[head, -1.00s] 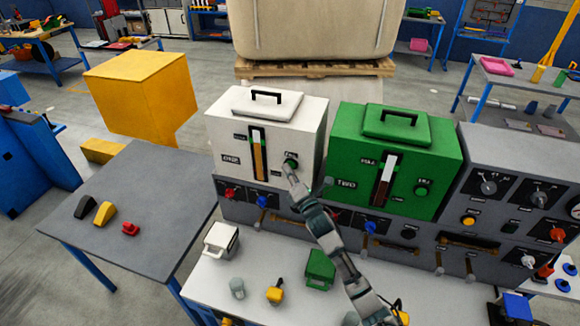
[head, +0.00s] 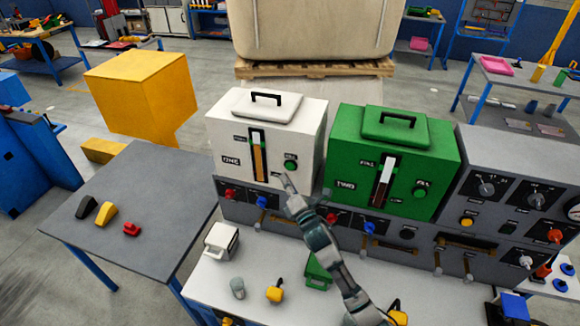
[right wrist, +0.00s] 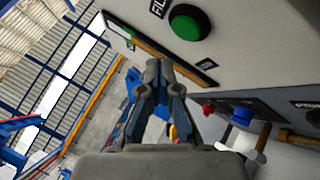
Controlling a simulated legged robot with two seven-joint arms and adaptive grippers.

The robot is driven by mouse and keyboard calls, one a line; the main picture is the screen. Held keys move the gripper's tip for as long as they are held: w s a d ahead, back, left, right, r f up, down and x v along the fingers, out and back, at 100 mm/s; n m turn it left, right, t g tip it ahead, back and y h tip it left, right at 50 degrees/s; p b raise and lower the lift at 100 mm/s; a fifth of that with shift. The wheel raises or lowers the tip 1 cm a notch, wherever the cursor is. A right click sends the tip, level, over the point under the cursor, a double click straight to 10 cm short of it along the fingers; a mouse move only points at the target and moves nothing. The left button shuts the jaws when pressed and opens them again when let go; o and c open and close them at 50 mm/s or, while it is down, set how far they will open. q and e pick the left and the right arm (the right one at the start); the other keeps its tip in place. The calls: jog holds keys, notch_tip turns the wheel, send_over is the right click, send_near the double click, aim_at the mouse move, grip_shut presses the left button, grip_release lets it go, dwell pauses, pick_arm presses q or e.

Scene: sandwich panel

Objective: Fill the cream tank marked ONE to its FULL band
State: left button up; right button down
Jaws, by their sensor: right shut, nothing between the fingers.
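The cream tank (head: 229,139), with a handled lid, stands on the grey panel. Its front has a small label, blurred here, and an upright gauge (head: 259,157) with amber in the lower part and a pale strip above. A green FILL button (head: 291,165) sits right of the gauge; it also shows large in the right wrist view (right wrist: 190,22). My right gripper (head: 287,180) is shut and empty, its tips just below the button and apart from it. The tips show in the right wrist view (right wrist: 161,68). My left gripper is out of view.
A green tank (head: 442,165) with its own gauge and button stands to the right. Knobs, levers and a pipe line the grey panel (head: 480,258) below. Small containers stand on the white bench (head: 205,282). A grey table (head: 165,190) is at left.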

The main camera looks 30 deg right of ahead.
jog(key=shift+s+a, duration=0.85)
jog(key=shift+a, duration=0.2)
